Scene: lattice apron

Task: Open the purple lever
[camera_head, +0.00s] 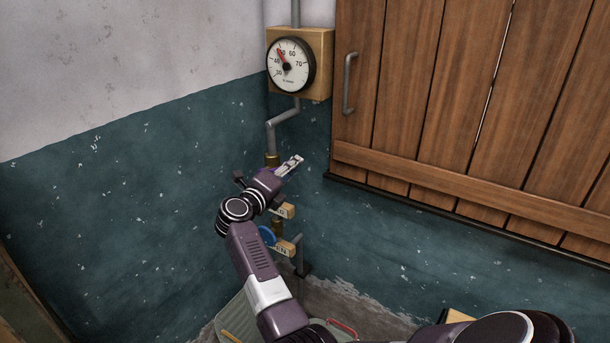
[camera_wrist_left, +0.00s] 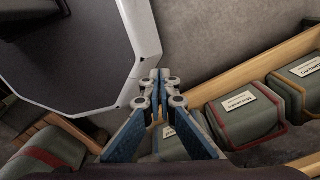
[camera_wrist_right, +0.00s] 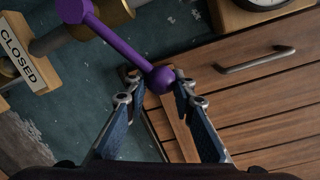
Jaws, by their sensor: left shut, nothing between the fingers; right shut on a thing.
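The purple lever (camera_wrist_right: 122,46) shows in the right wrist view as a straight rod with a ball knob at its lower end. Its other end meets a brass fitting (camera_wrist_right: 105,20) on a pipe. My right gripper (camera_wrist_right: 156,84) is shut on the ball knob, with a fingertip on each side. In the head view my right gripper (camera_head: 292,163) is beside the wall pipe, and my arm hides most of the lever. My left gripper (camera_wrist_left: 157,82) is shut and empty, seen only in the left wrist view.
A CLOSED tag (camera_wrist_right: 24,60) hangs beside the lever. A blue handwheel (camera_head: 267,235) sits lower on the pipe. A gauge (camera_head: 291,64) is above, and a wooden shutter (camera_head: 430,100) is to the right. Labelled grey bundles (camera_wrist_left: 245,115) lie below my left gripper.

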